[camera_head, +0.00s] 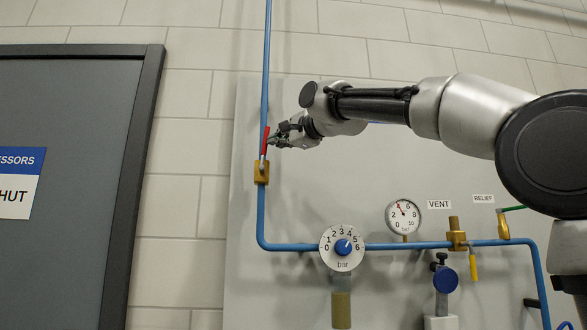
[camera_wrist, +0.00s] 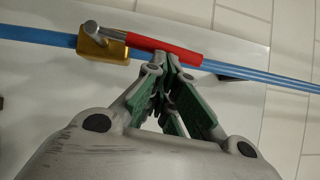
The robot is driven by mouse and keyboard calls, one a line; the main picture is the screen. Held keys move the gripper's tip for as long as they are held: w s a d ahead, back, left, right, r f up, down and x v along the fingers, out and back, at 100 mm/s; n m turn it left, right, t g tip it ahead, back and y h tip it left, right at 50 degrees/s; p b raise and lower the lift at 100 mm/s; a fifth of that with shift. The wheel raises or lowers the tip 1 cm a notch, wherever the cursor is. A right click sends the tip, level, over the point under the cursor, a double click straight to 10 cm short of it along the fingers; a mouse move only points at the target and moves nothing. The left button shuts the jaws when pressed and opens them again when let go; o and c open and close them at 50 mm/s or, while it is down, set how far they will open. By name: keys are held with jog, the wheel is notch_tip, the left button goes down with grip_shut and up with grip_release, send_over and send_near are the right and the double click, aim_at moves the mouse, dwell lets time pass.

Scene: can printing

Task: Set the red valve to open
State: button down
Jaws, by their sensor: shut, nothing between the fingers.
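The red valve handle (camera_head: 265,140) stands nearly upright, in line with the vertical blue pipe, above its brass valve body (camera_head: 261,172). In the wrist view the red handle (camera_wrist: 164,46) runs along the blue pipe from a grey stem by the brass body (camera_wrist: 103,46). My gripper (camera_head: 274,141) is shut and empty at the right side of the red handle. In the wrist view its fingertips (camera_wrist: 167,62) are close against the handle's side, near its free end. I cannot tell whether they touch it.
Below are a regulator dial (camera_head: 342,248) and a pressure gauge (camera_head: 404,216). A yellow-handled vent valve (camera_head: 473,267) and a green-handled relief valve (camera_head: 503,226) are to the right. A dark door (camera_head: 70,200) is at left. The panel between the gripper and the dial is clear.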

jog(key=shift+a+r, duration=0.15)
jog(key=shift+a, duration=0.1)
dwell(0.4)
jog(key=shift+d, duration=0.1)
